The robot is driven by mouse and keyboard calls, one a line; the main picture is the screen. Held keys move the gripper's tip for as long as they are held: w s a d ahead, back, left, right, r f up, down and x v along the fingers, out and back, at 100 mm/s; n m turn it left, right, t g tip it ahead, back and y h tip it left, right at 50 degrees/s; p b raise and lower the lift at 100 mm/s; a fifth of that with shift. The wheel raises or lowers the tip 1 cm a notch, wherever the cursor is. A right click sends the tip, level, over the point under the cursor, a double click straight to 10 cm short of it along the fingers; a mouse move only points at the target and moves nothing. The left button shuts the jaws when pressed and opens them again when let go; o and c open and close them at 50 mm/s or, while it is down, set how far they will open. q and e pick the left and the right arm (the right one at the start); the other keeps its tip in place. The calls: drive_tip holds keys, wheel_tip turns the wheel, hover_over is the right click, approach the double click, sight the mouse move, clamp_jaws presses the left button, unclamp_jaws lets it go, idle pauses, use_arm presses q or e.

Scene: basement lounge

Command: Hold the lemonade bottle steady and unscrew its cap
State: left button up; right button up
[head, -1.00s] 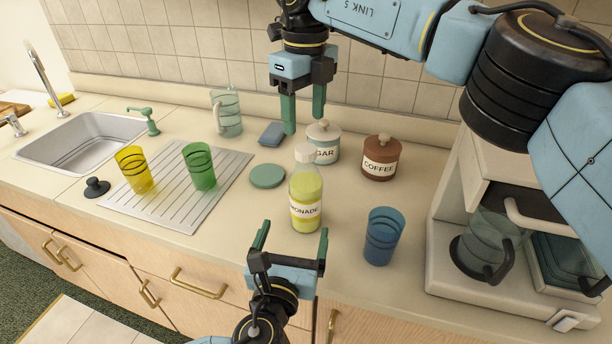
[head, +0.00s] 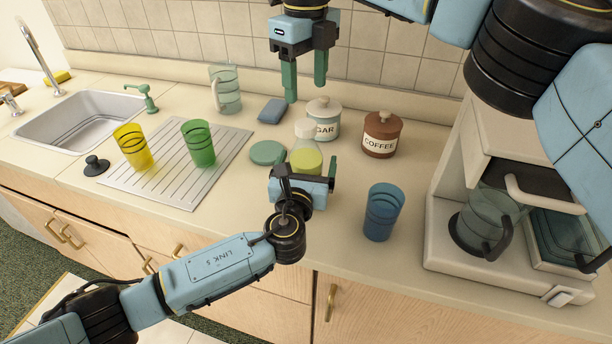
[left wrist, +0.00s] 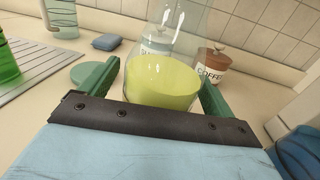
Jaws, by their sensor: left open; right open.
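The lemonade bottle (head: 306,157) stands upright on the counter, with yellow-green drink inside and a pale cap (head: 306,128) on top. Its lower part and label are hidden behind my left gripper (head: 308,172). That gripper is open, with a finger on each side of the bottle. In the left wrist view the bottle (left wrist: 165,82) is between the two green fingers, closer to the right one; I cannot tell whether that finger touches. My right gripper (head: 306,85) is open and empty, pointing down above and behind the cap.
Sugar jar (head: 325,118) and coffee jar (head: 381,135) stand behind the bottle. A blue cup (head: 382,212) is to its right, a green disc (head: 267,152) to its left. The coffee maker (head: 450,248) fills the right. Yellow (head: 133,146) and green (head: 199,143) cups stand on the drainboard.

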use_arm(q)
drive_tip(key=shift+w, duration=0.3)
